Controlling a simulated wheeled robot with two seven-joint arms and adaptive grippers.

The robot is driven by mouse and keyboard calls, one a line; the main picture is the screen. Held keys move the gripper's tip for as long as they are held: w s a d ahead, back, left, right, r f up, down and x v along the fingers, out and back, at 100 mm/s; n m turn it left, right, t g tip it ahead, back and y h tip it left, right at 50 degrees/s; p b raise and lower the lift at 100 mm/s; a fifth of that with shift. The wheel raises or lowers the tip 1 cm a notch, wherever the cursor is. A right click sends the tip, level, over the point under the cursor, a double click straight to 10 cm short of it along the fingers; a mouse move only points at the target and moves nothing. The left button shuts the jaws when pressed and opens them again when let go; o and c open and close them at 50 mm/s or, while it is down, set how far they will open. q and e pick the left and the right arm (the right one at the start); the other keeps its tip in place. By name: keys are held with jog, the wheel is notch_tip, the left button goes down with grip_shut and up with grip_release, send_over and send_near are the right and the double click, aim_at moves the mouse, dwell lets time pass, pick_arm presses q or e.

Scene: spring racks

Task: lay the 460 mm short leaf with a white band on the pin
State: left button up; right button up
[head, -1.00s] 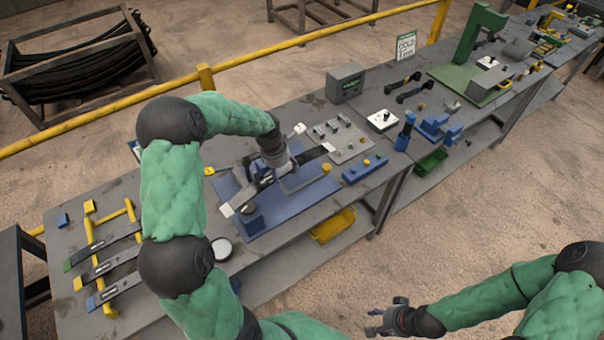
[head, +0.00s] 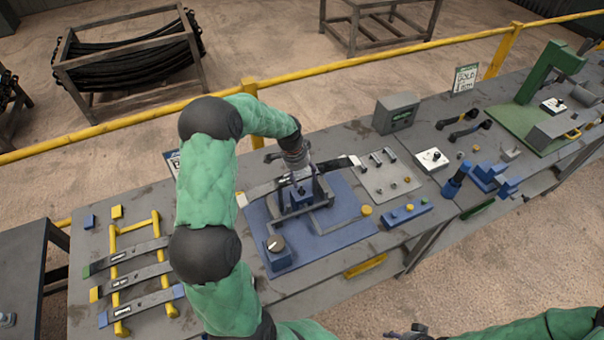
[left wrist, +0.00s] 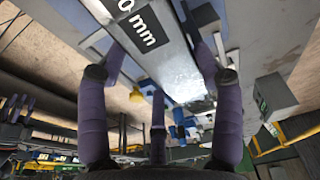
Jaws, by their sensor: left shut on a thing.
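My left gripper (head: 298,178) is shut on a dark leaf with white ends (head: 262,188), above the blue fixture (head: 262,222). The leaf points from lower left to upper right. In the left wrist view the leaf (left wrist: 150,30) lies between my fingers (left wrist: 160,110), with part of a label, "0 mm", readable and a pale far end. The pin cannot be made out; my gripper and the leaf cover part of the fixture. I cannot tell whether the leaf touches the fixture. My right gripper (head: 408,332) is partly cut off at the bottom edge.
Several labelled leaves lie on a yellow rack (head: 120,255) at left. A grey plate (head: 388,180) with small parts, a blue block with buttons (head: 405,213) and a grey box (head: 395,113) stand right of the fixture. A yellow rail (head: 345,65) runs behind the bench.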

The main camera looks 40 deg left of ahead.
pick_arm(q)
jog(key=shift+w+a, duration=0.1)
jog(key=shift+f+b, duration=2.05)
jog(key=shift+f, duration=0.4)
jog(key=shift+b, duration=0.35)
dwell(0.7)
jog(key=shift+f+b, duration=1.5)
jog(key=shift+f, duration=0.6)
dwell(0.6)
jog(key=o, duration=1.3)
jog(key=shift+o, duration=0.3)
jog(key=shift+s, duration=0.2)
